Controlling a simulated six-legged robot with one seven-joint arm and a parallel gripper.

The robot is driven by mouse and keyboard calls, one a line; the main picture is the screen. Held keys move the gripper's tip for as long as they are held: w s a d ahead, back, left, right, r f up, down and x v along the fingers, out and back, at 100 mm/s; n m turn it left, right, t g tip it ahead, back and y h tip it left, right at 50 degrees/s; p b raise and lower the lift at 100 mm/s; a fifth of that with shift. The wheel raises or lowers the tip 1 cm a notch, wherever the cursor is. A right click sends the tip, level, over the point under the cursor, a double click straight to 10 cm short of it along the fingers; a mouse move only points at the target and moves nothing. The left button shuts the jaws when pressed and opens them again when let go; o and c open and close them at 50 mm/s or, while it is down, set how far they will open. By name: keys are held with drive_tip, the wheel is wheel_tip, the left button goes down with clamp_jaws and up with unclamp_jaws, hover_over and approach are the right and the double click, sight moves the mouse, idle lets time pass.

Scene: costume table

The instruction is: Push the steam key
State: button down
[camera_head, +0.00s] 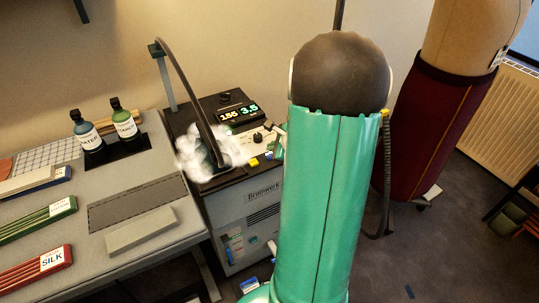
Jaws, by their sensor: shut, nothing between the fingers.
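The steam station (262,195) is a grey cabinet with a dark top, a lit display reading 155 and 3.5 (238,114), and a pale control panel. A dark iron (208,160) rests on its top in a white steam cloud (190,152). My green arm covers the cabinet's right side. A small part of my gripper (271,128) seems to show at the panel's right end, shut and empty. Whether it touches a key is hidden.
A work table (150,240) at left bears two bottles (124,120), a grey pressing block (140,231) and labelled fabric bundles (45,268). A curved hose (185,85) rises above the iron. A dress form (435,120) stands at right. Some carpet floor at right is clear.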

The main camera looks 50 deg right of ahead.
wheel_tip(320, 180, up, 6)
idle(0.8)
